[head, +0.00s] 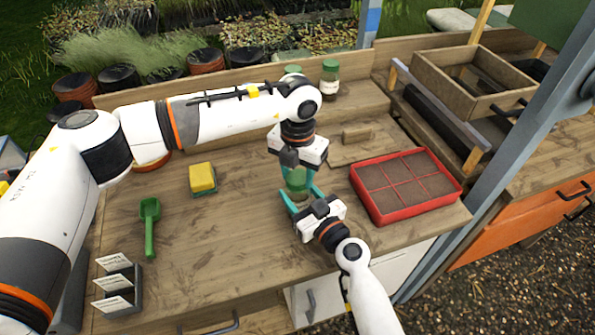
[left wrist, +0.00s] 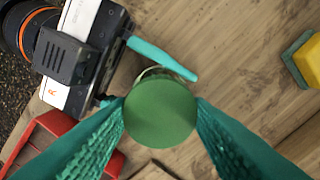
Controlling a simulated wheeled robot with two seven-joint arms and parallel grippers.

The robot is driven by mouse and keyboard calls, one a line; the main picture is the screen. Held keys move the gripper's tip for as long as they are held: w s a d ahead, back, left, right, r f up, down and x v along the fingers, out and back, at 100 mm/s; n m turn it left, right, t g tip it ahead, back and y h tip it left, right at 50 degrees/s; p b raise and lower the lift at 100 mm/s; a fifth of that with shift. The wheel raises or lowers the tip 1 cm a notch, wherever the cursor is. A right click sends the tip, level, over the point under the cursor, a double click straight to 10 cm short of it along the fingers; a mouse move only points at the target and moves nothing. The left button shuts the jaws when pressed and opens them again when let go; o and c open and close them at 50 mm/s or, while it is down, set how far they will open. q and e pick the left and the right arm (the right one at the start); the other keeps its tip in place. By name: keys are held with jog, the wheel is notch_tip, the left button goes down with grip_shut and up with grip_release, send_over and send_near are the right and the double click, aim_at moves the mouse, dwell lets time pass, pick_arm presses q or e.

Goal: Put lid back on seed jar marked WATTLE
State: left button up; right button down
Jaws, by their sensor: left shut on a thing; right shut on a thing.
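My left gripper (head: 298,177) points down and is shut on a round green lid (left wrist: 160,112), which also shows in the head view (head: 297,183). The lid is level, directly over a clear glass jar (head: 300,199). In the left wrist view the jar's glass edge (left wrist: 166,72) shows past the lid, a little off centre. I cannot tell whether the lid touches the jar. My right gripper (head: 304,199) is shut around the jar from the front, and the jar stands upright at the bench. The label on this jar is hidden.
Two green-lidded jars (head: 330,80) stand on the back shelf. A red seed tray (head: 408,214) lies close to the right. The bench between is clear.

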pick_arm(q)
jog(key=m, duration=2)
jog(key=o, duration=1.2)
jog(key=shift+c, duration=0.2)
notch_tip(320, 180, up, 12)
